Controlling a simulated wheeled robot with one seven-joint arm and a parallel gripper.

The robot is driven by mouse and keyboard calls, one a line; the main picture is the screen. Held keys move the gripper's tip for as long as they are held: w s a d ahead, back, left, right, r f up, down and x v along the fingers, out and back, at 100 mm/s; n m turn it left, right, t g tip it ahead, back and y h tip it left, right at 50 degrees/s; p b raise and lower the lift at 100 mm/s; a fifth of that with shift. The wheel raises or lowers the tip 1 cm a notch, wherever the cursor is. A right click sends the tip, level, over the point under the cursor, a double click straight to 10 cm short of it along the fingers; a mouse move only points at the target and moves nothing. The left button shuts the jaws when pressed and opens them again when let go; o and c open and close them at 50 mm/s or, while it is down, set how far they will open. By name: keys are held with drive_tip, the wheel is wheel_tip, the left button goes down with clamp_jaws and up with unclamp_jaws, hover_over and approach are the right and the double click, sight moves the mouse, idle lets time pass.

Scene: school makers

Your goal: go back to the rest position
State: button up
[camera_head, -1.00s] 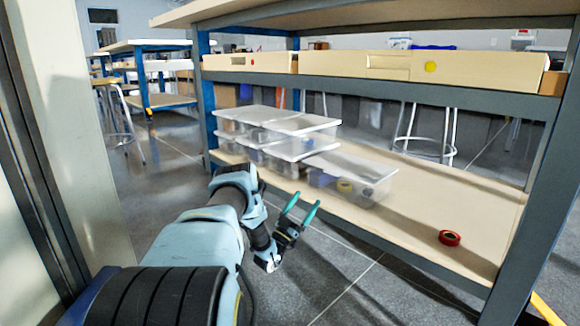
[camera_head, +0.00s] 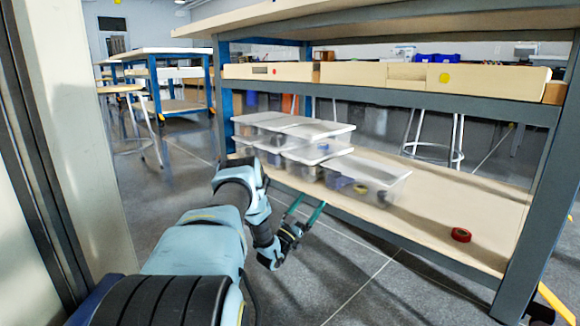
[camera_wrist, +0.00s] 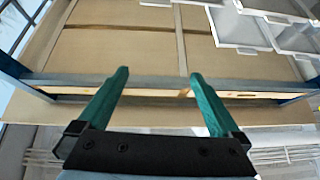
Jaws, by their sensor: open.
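My gripper (camera_head: 308,210) is open and empty, with its two green fingers apart. In the head view it hangs over the floor in front of the lower shelf, below the clear bins. In the wrist view the gripper (camera_wrist: 160,85) shows both fingers spread with nothing between them. My arm reaches forward from the lower left and is bent at the elbow.
Clear lidded bins (camera_head: 385,180) stand on the lower shelf (camera_head: 480,200). A red tape roll (camera_head: 461,234) lies toward its right end. Long wooden boxes (camera_head: 390,77) are on the shelf above. A pale panel (camera_head: 80,130) stands close on the left. Stools and tables stand behind.

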drive_tip(key=w+r+n+g+y+p, duration=0.1)
drive_tip(key=w+r+y+p, duration=0.1)
drive_tip(key=r+y+p, duration=0.3)
drive_tip(key=w+r+n+g+y, duration=0.1)
drive_tip(key=w+r+y, duration=0.15)
drive_tip(key=r, duration=0.45)
drive_tip(key=s+a+r+n+g+y+p, duration=0.1)
drive_tip(key=s+a+r+g+y+p, duration=0.25)
drive_tip(key=r, duration=0.25)
drive_tip(key=s+a+r+n+g+y+p, duration=0.25)
drive_tip(key=s+r+g, duration=0.2)
drive_tip(key=s, duration=0.85)
drive_tip(key=s+a+r+n+g+y+p, duration=0.1)
drive_tip(key=s+a+r+g+p, duration=0.3)
drive_tip(key=s, duration=0.9)
drive_tip(key=s+a+r+n+g+y+p, duration=0.1)
drive_tip(key=s+a+r+g+y+p, duration=0.25)
drive_tip(key=s, duration=1.05)
wheel_tip(320, 180, up, 38)
drive_tip(key=w+t+h+p, duration=0.1)
drive_tip(key=p, duration=3.6)
drive_tip(key=shift+r, duration=0.25)
